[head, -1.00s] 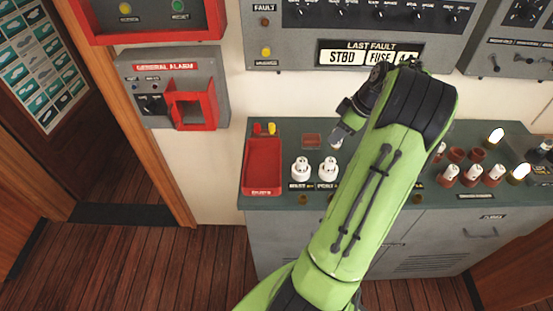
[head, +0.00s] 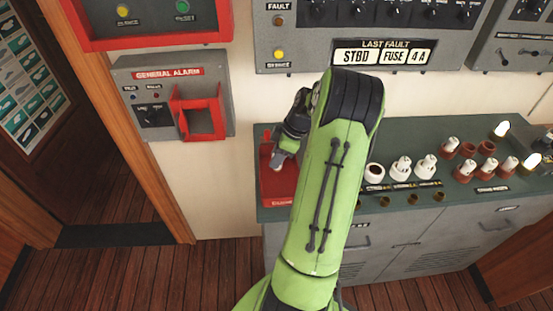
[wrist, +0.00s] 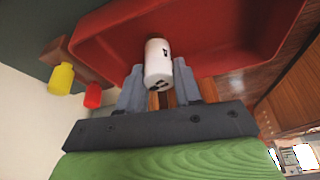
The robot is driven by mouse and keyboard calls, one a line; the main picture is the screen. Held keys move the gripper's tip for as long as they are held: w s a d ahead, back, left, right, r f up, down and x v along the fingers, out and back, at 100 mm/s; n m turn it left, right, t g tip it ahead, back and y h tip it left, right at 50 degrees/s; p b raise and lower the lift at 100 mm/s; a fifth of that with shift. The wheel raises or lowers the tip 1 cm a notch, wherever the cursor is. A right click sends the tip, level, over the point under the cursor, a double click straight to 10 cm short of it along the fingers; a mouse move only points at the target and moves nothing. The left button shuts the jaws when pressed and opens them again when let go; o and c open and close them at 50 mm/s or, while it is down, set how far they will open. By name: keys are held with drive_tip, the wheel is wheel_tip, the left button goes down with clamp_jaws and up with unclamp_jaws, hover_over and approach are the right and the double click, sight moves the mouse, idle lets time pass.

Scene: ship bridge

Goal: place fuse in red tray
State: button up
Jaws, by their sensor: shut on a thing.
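The red tray (head: 281,189) sits at the left end of the dark green counter, partly hidden by my arm in the head view. In the wrist view the tray (wrist: 225,50) fills the upper part. My gripper (wrist: 159,85) is shut on a white cylindrical fuse (wrist: 157,58) with dark marks. The fuse is in front of the tray's floor in the wrist view; I cannot tell whether it touches it. In the head view the gripper (head: 277,160) is at the tray, and the fuse is hard to make out.
White fuses (head: 401,167) stand right of my arm, beside a round white holder (head: 375,172). Further right are several brown fuse holders (head: 466,171), some with fuses. A yellow piece (wrist: 60,79) and a red piece (wrist: 93,95) are beside the tray. The alarm box (head: 172,95) hangs left.

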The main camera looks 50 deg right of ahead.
drive_tip(key=shift+s+f, duration=0.1)
drive_tip(key=shift+f, duration=0.1)
drive_tip(key=shift+f, duration=0.1)
drive_tip(key=o, duration=1)
